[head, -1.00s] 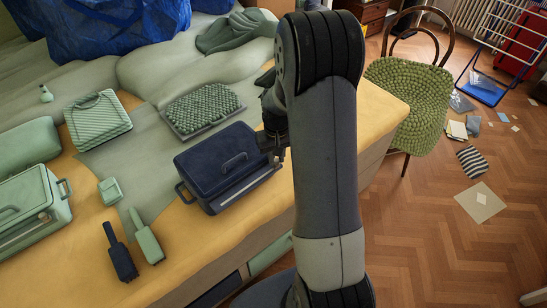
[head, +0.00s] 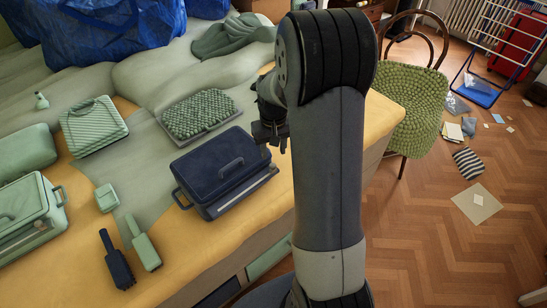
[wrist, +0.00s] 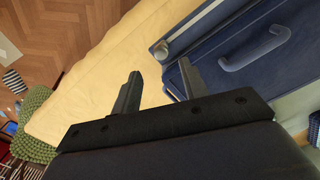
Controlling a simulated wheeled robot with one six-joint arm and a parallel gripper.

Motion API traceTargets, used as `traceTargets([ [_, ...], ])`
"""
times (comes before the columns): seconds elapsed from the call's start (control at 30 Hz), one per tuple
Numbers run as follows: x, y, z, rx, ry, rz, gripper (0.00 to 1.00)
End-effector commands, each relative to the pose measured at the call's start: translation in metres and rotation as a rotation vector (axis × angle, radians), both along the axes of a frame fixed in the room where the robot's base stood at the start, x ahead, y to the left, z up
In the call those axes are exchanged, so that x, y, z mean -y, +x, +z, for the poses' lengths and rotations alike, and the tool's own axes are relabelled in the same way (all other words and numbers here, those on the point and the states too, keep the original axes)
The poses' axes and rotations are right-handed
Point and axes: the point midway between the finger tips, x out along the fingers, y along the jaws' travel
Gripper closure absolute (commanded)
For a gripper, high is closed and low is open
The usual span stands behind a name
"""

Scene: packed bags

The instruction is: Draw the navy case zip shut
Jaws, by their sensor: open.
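In the wrist view the case (wrist: 265,60) fills the right, and a round grey metal piece (wrist: 160,49) sits at the near end of a grey strip (wrist: 195,25). I cannot tell how far the zip is drawn. My gripper (head: 276,146) is at the case's right end, partly behind my arm. In the wrist view my gripper (wrist: 160,86) is open and empty, with the metal piece just beyond the fingertips.
A green textured case (head: 198,113) lies behind the navy one. A pale green case (head: 30,215), a small green box (head: 107,198) and two brushes (head: 118,262) lie left. Yellow bedding (head: 215,240) is bare in front. A green chair (head: 408,105) stands right.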

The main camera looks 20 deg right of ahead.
Motion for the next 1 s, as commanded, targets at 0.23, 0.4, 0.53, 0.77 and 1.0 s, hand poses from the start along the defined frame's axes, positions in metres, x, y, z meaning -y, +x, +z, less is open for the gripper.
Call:
traceTargets([
  [0.23, 0.0, 0.0, 0.043, 0.002, 0.0, 0.0, 0.58],
  [0.4, 0.001, 0.0, 0.055, 0.0, 0.0, -0.001, 0.58],
  [0.53, 0.001, 0.0, 0.056, -0.001, 0.0, -0.001, 0.58],
  [0.77, 0.0, 0.0, 0.054, -0.001, 0.0, -0.001, 0.58],
  [1.0, 0.0, -0.001, 0.029, -0.006, 0.001, 0.0, 0.58],
])
